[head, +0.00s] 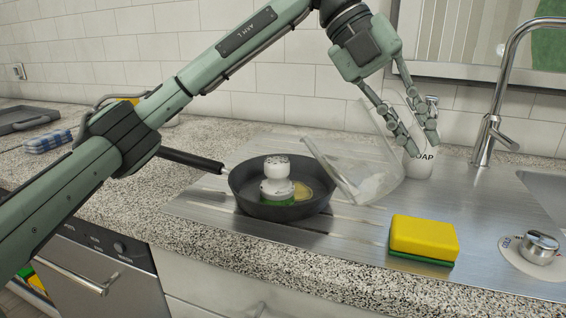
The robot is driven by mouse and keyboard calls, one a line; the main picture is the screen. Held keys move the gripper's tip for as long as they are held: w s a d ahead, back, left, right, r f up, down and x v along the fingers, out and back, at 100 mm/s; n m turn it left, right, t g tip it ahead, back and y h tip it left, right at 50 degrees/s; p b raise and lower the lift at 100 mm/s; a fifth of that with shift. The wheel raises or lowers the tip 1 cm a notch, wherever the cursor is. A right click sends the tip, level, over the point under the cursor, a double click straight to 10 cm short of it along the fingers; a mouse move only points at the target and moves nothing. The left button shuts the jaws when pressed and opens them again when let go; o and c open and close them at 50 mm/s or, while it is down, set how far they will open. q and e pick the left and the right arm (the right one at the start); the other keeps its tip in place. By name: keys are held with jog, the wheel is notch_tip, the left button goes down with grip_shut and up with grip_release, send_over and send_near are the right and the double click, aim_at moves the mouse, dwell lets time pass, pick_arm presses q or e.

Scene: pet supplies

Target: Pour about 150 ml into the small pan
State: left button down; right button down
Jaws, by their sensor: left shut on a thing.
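The small dark pan (250,203) sits on the steel drainboard, its black handle (188,160) pointing left behind my left arm. A white shaker-like object with a green lower part (276,182) stands inside it, with a yellowish patch beside it that I cannot identify. My left gripper (417,130) is shut on a clear glass jug (365,170), right of the pan. The jug is tilted left, its mouth end near the pan's right rim. I cannot tell whether liquid is flowing or how much is inside. My right gripper is out of view.
A yellow-green sponge (423,238) lies in front right. A white soap bottle (419,165) stands behind the gripper. The faucet (487,140), sink and a metal knob (540,247) are at right. A blue-white cloth (47,141) and dark tray (28,119) lie far left.

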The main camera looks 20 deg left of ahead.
pick_arm(q)
jog(key=shift+d+r+y, duration=0.2)
jog(key=shift+d+y, duration=0.1)
jog(key=shift+y, duration=0.1)
jog(key=d+f+y, duration=0.2)
jog(key=f, duration=0.1)
jog(key=s+d+f+y, duration=0.1)
jog(key=shift+d+f+t, duration=0.15)
jog(key=shift+f+t, duration=0.05)
jog(key=shift+t, duration=0.2)
jog(key=shift+s+d+f+t+y, duration=0.15)
jog(key=shift+d+y, duration=0.15)
jog(key=shift+y, duration=0.25)
jog(key=shift+w+d+f+t+y, duration=0.15)
jog(key=shift+d+y, duration=0.15)
jog(key=shift+y, duration=0.25)
jog(key=shift+s+d+f+y, duration=0.15)
jog(key=shift+f+y, duration=0.35)
jog(key=shift+y, duration=0.6)
